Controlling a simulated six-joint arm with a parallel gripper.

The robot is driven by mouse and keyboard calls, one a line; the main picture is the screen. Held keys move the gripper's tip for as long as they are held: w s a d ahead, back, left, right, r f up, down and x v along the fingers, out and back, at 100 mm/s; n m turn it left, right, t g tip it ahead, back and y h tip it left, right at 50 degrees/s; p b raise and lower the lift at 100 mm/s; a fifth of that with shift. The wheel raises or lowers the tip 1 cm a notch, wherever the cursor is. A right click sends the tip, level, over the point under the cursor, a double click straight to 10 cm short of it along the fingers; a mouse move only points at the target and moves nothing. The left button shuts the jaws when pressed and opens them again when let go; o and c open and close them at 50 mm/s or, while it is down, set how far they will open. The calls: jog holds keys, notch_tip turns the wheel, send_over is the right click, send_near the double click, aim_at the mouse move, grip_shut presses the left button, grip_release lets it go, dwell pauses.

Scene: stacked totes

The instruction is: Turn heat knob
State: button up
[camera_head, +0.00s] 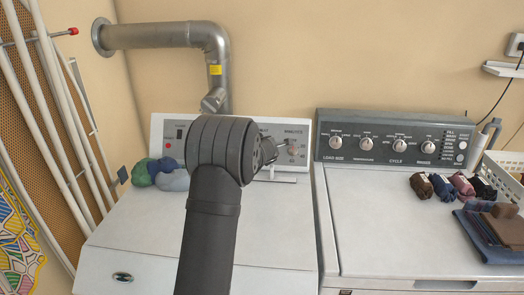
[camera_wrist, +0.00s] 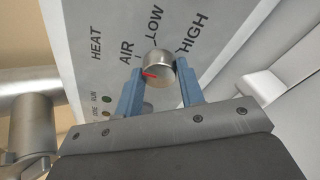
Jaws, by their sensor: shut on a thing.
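The heat knob (camera_wrist: 160,66) is a round silver knob with a red pointer line, on the light grey dryer panel (camera_wrist: 85,22). HEAT, AIR, LOW and HIGH are printed around it. In the wrist view the red line points left, on the AIR side. My gripper (camera_wrist: 160,84) has its two blue fingers on either side of the knob, shut on it. In the head view my dark wrist covers the middle of the dryer panel (camera_head: 163,125), and my gripper (camera_head: 285,152) reaches its right part, where details are too small to read.
A washer (camera_head: 400,215) with a dark control panel stands at the right, with rolled socks (camera_head: 442,187) and folded clothes (camera_head: 490,232) on top. A metal duct (camera_head: 160,36) rises behind the dryer. Rolled cloths (camera_head: 143,172) lie left of my arm. The dryer's front top is clear.

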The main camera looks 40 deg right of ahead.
dwell(0.4)
jog(key=o, duration=1)
jog(key=v, duration=1.7)
jog(key=shift+r, duration=0.15)
jog(key=x, duration=1.7)
